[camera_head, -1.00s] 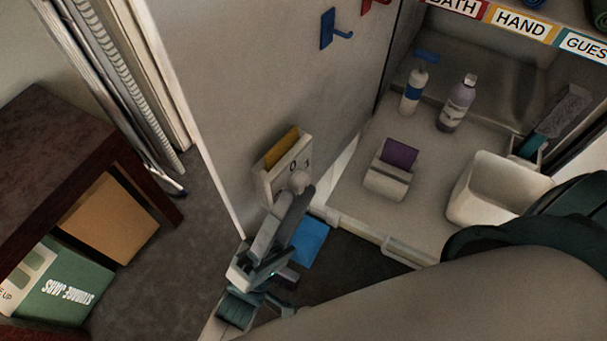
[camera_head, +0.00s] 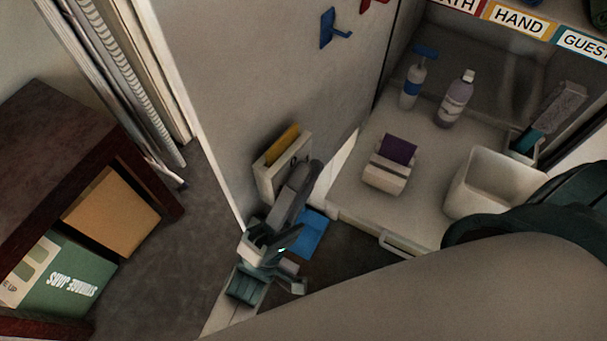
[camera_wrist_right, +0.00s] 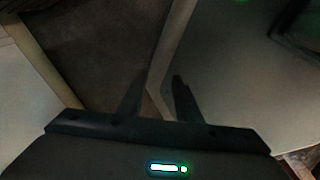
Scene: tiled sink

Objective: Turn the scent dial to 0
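The scent dial is a pale box (camera_head: 264,181) with a yellow insert (camera_head: 283,145) on the side panel. In the head view, part of a dark number shows on its face, and the knob is hidden behind my left gripper (camera_head: 307,172). The left gripper's fingers reach up across the front of the dial, touching it or very close. I cannot tell whether they are closed on the knob. My right gripper (camera_wrist_right: 155,90) shows in the right wrist view with its two dark fingers apart and nothing between them.
To the right, a counter holds a pump bottle (camera_head: 412,88), a purple-topped dispenser (camera_head: 386,178) and a white bin (camera_head: 492,185). A dark shelf (camera_head: 70,135) with boxes stands left. A blue item (camera_head: 311,232) lies below the gripper.

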